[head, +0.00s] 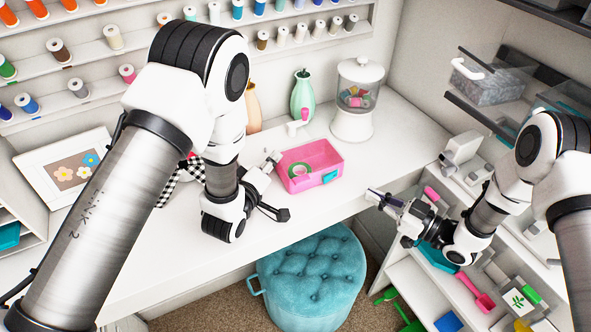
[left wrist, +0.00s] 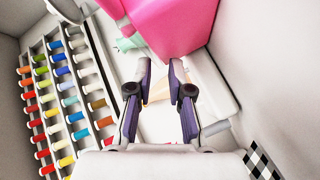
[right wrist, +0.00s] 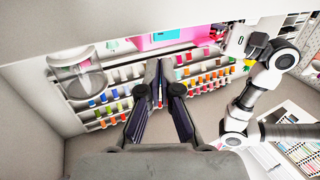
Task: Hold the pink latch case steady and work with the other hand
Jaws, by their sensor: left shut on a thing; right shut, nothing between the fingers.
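The pink latch case (head: 322,160) stands open-topped on the white counter, with a teal latch (head: 330,176) on its front and a green tape roll (head: 299,171) inside. My left gripper (head: 279,187) is at the case's left end, its fingers set wide and shut on the case. In the left wrist view the pink case (left wrist: 175,22) lies just beyond the fingertips (left wrist: 160,75); the exact contact is hard to see. My right gripper (head: 370,196) is shut and empty, right of the case and apart from it. The case also shows in the right wrist view (right wrist: 150,42), beyond the closed fingertips (right wrist: 163,80).
A glass-topped dispenser (head: 356,126) and a green bottle (head: 303,96) stand behind the case. A teal tufted stool (head: 312,270) is below the counter's front edge. Shelves with tools (head: 470,285) are under my right arm. Spool racks line the back wall.

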